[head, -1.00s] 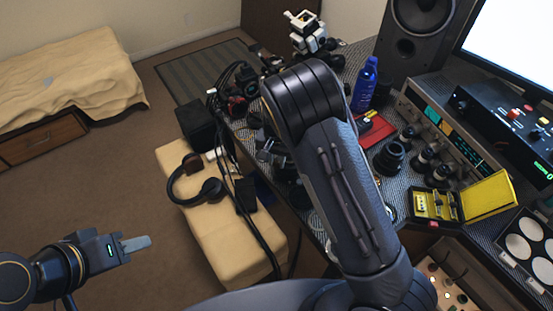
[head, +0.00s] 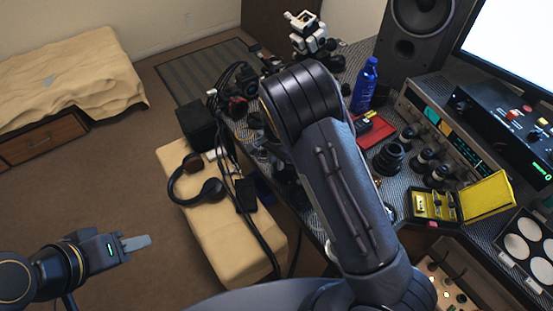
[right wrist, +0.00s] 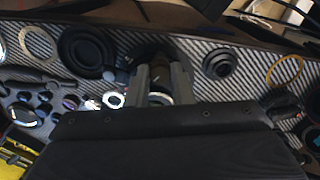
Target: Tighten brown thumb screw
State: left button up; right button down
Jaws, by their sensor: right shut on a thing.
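My left gripper (head: 135,243) hangs over the floor at the lower left, away from the worktop. Its fingers are seen edge-on and overlap.
In the head view a blue bottle (head: 365,86) and a yellow open case (head: 487,196) stand on the crowded worktop.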

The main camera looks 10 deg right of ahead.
jog(key=m+p, duration=0.1)
jog(key=m, duration=0.4)
jog(key=shift+w+r+m, duration=0.1)
jog(key=shift+r+m, duration=0.05)
jog(key=shift+m, duration=0.15)
jog(key=m+p, duration=0.1)
jog(key=m, duration=0.4)
jog(key=shift+m, duration=0.4)
jog(key=c, duration=1.3)
grip_release()
jog(key=shift+o, duration=0.2)
